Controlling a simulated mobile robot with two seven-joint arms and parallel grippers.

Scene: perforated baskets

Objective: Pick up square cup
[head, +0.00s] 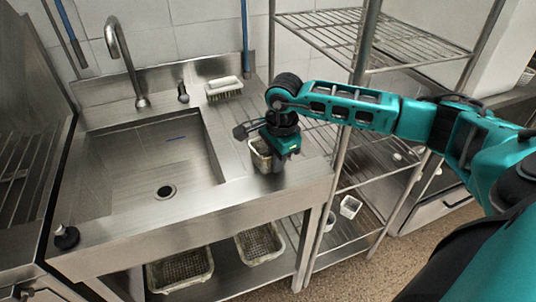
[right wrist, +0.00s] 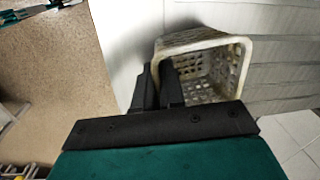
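The square cup (head: 260,155) is a small, pale, perforated basket at the right part of the steel counter, near its front edge. In the right wrist view the cup (right wrist: 212,68) shows its open mouth and holed walls. My right gripper (head: 279,160) points down at the cup's right side and covers part of it. In the right wrist view the fingers (right wrist: 158,80) are close together at the cup's near wall, one outside and one over the mouth, with the wall between them. Whether the cup's base touches the counter is unclear. My left gripper is out of view.
A sink basin (head: 150,165) lies left of the cup, with a faucet (head: 125,60) behind. A wire rack (head: 375,40) stands close on the right. Larger baskets (head: 180,271) sit on the lower shelf.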

